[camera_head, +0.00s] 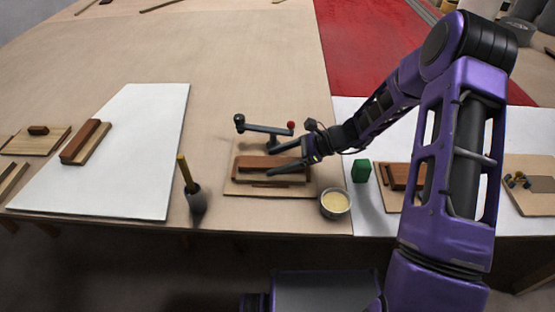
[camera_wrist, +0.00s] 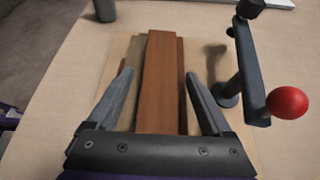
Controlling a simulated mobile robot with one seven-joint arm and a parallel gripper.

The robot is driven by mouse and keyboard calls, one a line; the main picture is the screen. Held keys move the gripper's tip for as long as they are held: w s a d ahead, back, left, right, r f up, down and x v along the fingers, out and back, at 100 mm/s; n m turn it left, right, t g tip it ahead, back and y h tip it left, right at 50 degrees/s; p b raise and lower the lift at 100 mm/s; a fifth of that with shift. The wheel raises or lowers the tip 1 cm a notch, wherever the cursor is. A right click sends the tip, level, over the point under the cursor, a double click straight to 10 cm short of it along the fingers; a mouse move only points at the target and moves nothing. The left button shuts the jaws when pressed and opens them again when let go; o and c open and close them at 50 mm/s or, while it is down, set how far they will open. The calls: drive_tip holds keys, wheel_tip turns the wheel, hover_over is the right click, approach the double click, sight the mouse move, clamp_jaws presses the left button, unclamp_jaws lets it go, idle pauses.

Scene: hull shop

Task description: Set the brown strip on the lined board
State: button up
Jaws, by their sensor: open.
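The brown strip (camera_head: 258,164) is a long reddish-brown piece at the middle front of the table. It lies lengthwise over a pale wooden board (camera_head: 234,189). Darker and paler wood edges show beside the strip, and a thin dark line or piece shows in front of it. My gripper (camera_head: 270,162) is open, with one finger on each side of the strip. In the wrist view the strip (camera_wrist: 160,85) runs between the spread fingers (camera_wrist: 158,76), with gaps on both sides. Which board is the lined one I cannot tell; no clear ruled lines show.
A dark clamp-like lever with a red knob (camera_head: 291,126) stands just behind the strip. A brush in a dark pot (camera_head: 196,197), a tin of pale paste (camera_head: 335,203) and a green block (camera_head: 361,171) stand nearby. A white sheet (camera_head: 135,180) with a brown-topped block (camera_head: 85,142) lies left.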

drive_tip(key=p+v, duration=0.1)
drive_tip(key=v, duration=1.1)
drive_tip(key=shift+r, duration=0.1)
